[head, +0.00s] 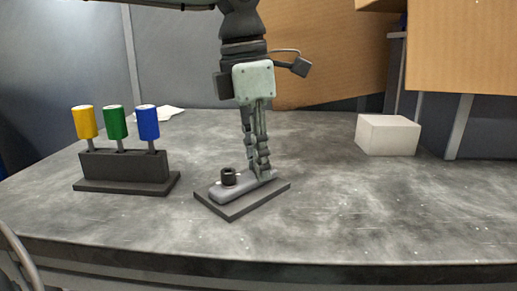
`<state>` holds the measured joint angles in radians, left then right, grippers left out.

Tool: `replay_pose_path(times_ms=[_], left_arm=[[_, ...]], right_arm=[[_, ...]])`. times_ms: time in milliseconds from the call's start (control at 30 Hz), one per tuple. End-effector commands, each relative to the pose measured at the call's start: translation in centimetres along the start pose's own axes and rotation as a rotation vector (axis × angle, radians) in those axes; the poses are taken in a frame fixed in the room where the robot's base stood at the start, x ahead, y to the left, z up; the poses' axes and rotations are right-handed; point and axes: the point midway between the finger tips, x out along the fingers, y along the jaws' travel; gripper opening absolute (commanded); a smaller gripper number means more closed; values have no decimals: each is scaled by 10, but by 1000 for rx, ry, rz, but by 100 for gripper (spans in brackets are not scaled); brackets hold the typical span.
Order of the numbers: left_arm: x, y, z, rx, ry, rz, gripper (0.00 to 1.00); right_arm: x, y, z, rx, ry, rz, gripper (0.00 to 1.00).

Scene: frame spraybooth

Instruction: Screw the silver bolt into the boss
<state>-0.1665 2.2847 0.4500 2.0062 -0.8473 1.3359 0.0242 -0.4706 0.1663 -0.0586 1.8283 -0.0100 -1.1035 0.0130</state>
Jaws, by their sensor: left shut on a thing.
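My left gripper (263,174) points straight down over the right end of a grey rounded block. It is shut, and what it holds is almost wholly hidden by the fingers; it appears to be the silver bolt. The grey block lies on a dark flat base plate (232,211) on the table. A short black cylinder (228,176) with a hollow top stands upright on the block's left end, apart from the fingers. It may be the boss, but I cannot tell for sure. My right gripper is not in view.
A dark stand (123,166) at the left holds upright tools with yellow (85,123), green (115,123) and blue (147,123) handles. A white box (387,135) sits at the back right. The grey table (400,210) is clear at the right and front.

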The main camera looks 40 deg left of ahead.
Motion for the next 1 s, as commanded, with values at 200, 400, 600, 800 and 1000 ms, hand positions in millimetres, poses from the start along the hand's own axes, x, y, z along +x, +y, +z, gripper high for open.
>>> replay_pose_path(times_ms=[200,400,600,800,1000], left_arm=[[0,1,0,27,0,0,0],[-3,1,0,112,0,-13,0],[-2,2,0,367,0,-44,0],[0,2,0,424,-1,-48,0],[-1,2,0,449,-1,-52,0]], right_arm=[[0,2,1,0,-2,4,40],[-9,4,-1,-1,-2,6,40],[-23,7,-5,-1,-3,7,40],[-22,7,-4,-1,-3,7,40],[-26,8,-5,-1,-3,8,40]])
